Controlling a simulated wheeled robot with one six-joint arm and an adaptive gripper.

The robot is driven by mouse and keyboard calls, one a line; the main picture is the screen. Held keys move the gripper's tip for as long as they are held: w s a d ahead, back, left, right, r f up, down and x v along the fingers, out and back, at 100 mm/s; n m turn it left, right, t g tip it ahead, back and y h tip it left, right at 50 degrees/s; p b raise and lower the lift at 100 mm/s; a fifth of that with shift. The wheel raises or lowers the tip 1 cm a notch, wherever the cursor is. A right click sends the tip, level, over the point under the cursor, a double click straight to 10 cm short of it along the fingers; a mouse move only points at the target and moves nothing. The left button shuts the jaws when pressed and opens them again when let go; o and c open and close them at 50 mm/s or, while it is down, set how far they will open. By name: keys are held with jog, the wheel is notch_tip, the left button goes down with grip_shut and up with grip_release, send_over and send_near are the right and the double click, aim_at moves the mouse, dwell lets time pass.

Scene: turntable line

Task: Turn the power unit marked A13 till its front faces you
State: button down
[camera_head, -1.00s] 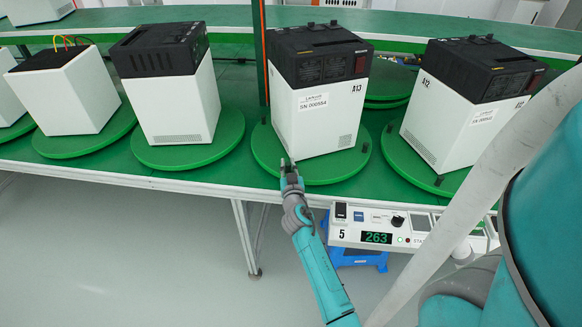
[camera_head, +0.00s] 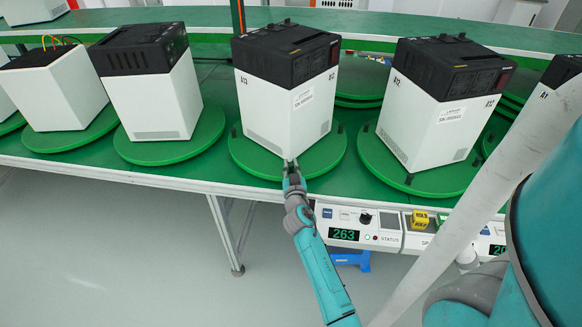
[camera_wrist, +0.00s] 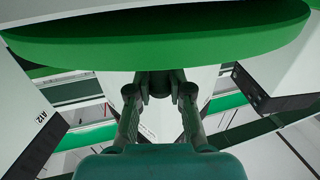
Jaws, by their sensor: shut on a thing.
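The power unit marked A13 (camera_head: 285,105), white with a black top, stands on a round green turntable (camera_head: 243,150). A corner edge points toward me. Its plain A13-marked side shows at the left; the side with the serial label and vent shows at the right, angled away. My gripper (camera_head: 290,168) is at the turntable's near edge, just below the unit's bottom corner. In the wrist view my gripper (camera_wrist: 160,88) is shut on a small dark part by the green disc (camera_wrist: 160,45). The exact grip is partly hidden.
Unit A12 (camera_head: 440,115) stands on its own turntable close to the right. Another unit (camera_head: 150,95) stands on a turntable to the left. A control box showing 263 (camera_head: 345,234) hangs below the table edge. Open floor lies at the front left.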

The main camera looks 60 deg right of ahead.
jog(key=shift+s+d, duration=0.15)
jog(key=c, duration=1.1)
grip_release()
jog(key=shift+o, duration=0.2)
notch_tip(320, 180, up, 10)
